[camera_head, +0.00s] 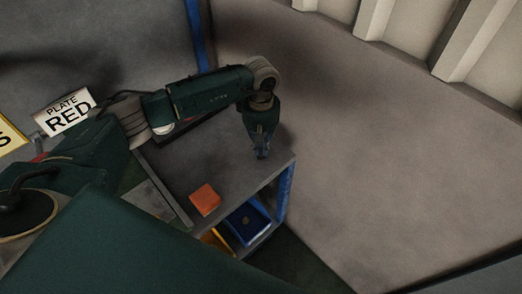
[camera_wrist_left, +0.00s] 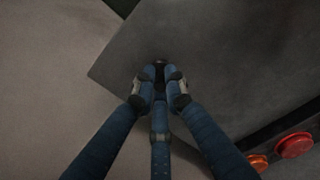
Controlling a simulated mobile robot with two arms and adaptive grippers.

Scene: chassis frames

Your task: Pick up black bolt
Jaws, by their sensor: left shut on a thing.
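My left gripper (camera_head: 262,152) points down over the right end of the grey table top (camera_head: 235,165) in the head view. In the left wrist view its blue fingers (camera_wrist_left: 159,78) are drawn together near the table's corner. A small dark thing, seemingly the black bolt (camera_wrist_left: 159,64), shows at the fingertips, and the gripper is shut on it. The fingers hide most of the bolt. I cannot tell whether it touches the table. My right gripper is not in view.
An orange square block (camera_head: 204,199) lies near the table's front edge. A blue bin (camera_head: 247,224) and a yellow bin (camera_head: 214,240) sit below the top. A red round part (camera_wrist_left: 295,145) shows at lower right in the wrist view. Open floor (camera_head: 380,170) lies right.

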